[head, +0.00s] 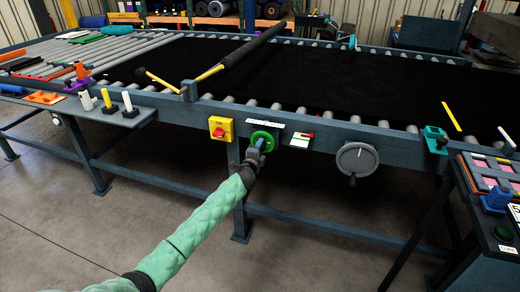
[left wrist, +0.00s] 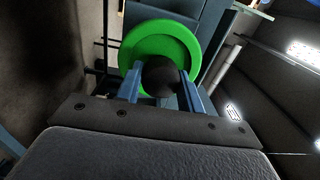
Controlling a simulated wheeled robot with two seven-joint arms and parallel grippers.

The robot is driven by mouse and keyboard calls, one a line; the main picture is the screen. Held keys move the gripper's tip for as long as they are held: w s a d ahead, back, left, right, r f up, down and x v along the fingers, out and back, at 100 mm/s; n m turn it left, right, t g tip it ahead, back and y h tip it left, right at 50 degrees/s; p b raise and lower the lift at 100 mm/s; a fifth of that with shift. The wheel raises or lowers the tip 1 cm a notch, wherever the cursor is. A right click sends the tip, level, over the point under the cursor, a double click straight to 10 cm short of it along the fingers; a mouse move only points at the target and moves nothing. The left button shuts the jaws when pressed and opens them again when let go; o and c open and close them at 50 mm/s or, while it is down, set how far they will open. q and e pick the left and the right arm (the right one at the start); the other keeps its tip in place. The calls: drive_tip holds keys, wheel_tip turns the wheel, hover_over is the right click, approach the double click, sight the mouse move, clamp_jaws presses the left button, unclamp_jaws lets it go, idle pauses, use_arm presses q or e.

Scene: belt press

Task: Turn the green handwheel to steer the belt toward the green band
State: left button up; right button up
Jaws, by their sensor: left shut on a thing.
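The green handwheel (head: 269,145) is on the front rail of the belt press, below a white label strip. My left gripper (head: 257,148) reaches it from the front and is shut at its middle. In the left wrist view, the green rim (left wrist: 132,45) stands just beyond the blue fingers (left wrist: 160,88), which are on either side of a dark round knob (left wrist: 160,74). The black belt (head: 310,85) lies across the rollers. A small plate (head: 297,141) right of the handwheel shows white, green and a red mark; its exact reading is too small to tell. My right gripper is not in view.
A yellow box with a red switch (head: 220,129) is close left of the handwheel. A large grey handwheel (head: 357,159) is farther right on the frame. A shelf (head: 75,108) with small tools juts out at left. A control console (head: 490,190) stands at right.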

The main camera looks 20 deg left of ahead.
use_arm(q)
drive_tip(key=shift+d+f, duration=0.1)
drive_tip(key=o, duration=1)
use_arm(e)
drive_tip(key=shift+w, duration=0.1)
use_arm(q)
drive_tip(key=shift+s, duration=0.15)
drive_tip(key=shift+s+f+b, duration=0.1)
drive_tip(key=shift+s+b, duration=0.9)
drive_tip(key=shift+s, duration=2.8)
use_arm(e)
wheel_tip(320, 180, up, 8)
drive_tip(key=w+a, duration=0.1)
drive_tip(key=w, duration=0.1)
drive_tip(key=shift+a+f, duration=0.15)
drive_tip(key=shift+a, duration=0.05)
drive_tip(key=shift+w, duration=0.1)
